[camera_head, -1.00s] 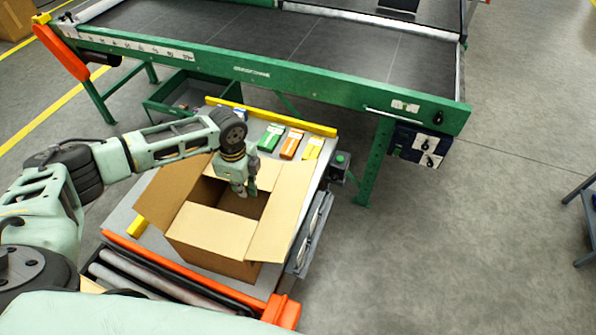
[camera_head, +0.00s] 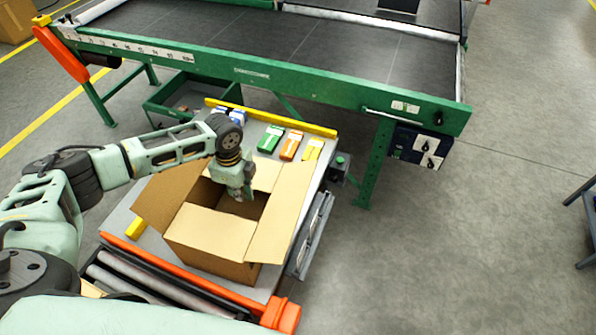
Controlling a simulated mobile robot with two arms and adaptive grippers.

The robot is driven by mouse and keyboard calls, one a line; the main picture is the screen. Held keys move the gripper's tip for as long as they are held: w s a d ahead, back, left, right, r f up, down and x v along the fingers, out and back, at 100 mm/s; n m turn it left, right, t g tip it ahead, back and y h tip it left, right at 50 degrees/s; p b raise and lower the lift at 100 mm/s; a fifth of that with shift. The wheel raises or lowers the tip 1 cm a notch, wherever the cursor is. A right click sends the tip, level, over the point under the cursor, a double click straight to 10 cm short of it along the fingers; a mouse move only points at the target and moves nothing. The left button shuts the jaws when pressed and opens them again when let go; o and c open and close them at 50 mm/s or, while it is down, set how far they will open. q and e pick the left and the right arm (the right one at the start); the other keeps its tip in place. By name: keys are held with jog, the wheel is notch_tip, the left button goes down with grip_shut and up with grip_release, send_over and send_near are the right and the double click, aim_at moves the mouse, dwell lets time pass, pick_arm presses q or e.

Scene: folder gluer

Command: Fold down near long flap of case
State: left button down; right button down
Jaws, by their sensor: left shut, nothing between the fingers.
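The open cardboard case (camera_head: 200,263) sits on the grey worktable. Its near long flap (camera_head: 210,230) rises from the near rim, upright or tilted inward; I cannot tell the exact angle. The left flap (camera_head: 155,198) and right flap (camera_head: 284,212) spread outward. The far flap (camera_head: 268,175) shows behind the opening. My left gripper (camera_head: 240,196) points down over the opening, beyond the near flap and apart from its top edge. Its fingers are shut and empty, with their tips hard to make out against the dark interior. My right gripper is not in view.
Green (camera_head: 270,138), orange (camera_head: 291,145) and yellow (camera_head: 313,149) packs lie behind the case. A yellow rail (camera_head: 280,120) edges the table's far side; an orange bar (camera_head: 180,273) and rollers (camera_head: 140,285) run along the near side. A green-framed conveyor (camera_head: 260,72) stands beyond.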

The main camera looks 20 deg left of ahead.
pick_arm(q)
notch_tip(320, 180, down, 5)
jog(key=shift+r+b, duration=0.15)
jog(key=shift+b, duration=1.05)
jog(key=shift+r, duration=0.1)
notch_tip(320, 180, up, 9)
jog(key=p, duration=0.8)
jog(key=shift+p, duration=0.3)
